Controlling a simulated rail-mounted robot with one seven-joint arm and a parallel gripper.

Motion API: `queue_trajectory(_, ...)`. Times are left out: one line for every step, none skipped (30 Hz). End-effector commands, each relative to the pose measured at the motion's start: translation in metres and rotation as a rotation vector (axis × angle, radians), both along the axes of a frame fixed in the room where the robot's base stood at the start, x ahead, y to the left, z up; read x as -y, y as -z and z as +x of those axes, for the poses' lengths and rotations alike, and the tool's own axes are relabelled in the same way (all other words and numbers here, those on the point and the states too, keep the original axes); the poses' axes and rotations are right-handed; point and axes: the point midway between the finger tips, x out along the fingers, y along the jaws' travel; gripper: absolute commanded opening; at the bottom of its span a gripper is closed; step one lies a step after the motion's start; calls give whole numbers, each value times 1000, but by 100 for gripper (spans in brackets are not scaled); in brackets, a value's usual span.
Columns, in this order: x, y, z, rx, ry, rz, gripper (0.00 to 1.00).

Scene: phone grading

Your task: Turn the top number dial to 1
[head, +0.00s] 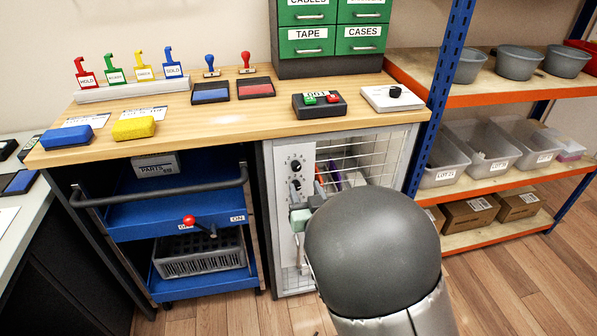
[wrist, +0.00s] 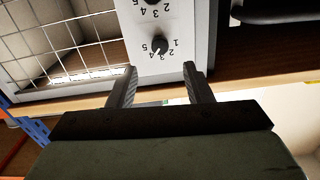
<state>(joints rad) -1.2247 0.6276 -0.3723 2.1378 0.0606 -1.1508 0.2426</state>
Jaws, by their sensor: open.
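The top number dial (head: 296,166) is a black knob on a pale panel at the cabinet's front, just under the worktop. In the wrist view the picture is upside down, and the dial (wrist: 159,46) shows with numbers 1 to 5 around it. Its white mark seems to point near 4 or 3; I cannot tell exactly. A second dial (head: 296,185) sits below it and is cut off at the wrist view's top edge. My gripper (wrist: 160,70) is open and empty, its fingers apart on either side of the dial's line, not visibly touching it.
The worktop (head: 220,125) overhangs the panel close above the dial. A wire-mesh door (head: 368,150) is right of the panel. A blue cart (head: 130,225) with a dark handle stands to the left. My grey arm hides the lower right of the cabinet.

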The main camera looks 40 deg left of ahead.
Motion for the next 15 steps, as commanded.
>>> queue_trajectory(-10, 0, 7, 1, -2, 0, 46)
queue_trajectory(-15, 0, 11, 1, -2, -1, 46)
queue_trajectory(-21, 1, 17, 2, -2, -1, 46)
queue_trajectory(-25, 0, 21, 2, -2, 0, 46)
queue_trajectory(-29, 1, 24, 2, -1, -1, 46)
queue_trajectory(-35, 1, 29, 1, -2, -1, 46)
queue_trajectory(-39, 0, 32, 1, -2, 1, 46)
queue_trajectory(-42, 1, 35, 0, -1, -1, 46)
queue_trajectory(-46, 1, 39, 1, -1, -1, 46)
queue_trajectory(-48, 0, 41, 1, -1, -1, 46)
queue_trajectory(-51, 0, 43, 1, -1, -1, 46)
queue_trajectory(-53, 1, 45, 0, 0, -1, 46)
queue_trajectory(-55, 1, 47, -1, -1, -1, 46)
queue_trajectory(-56, 0, 48, 0, -1, 0, 46)
queue_trajectory(-57, 0, 49, 0, -1, 0, 46)
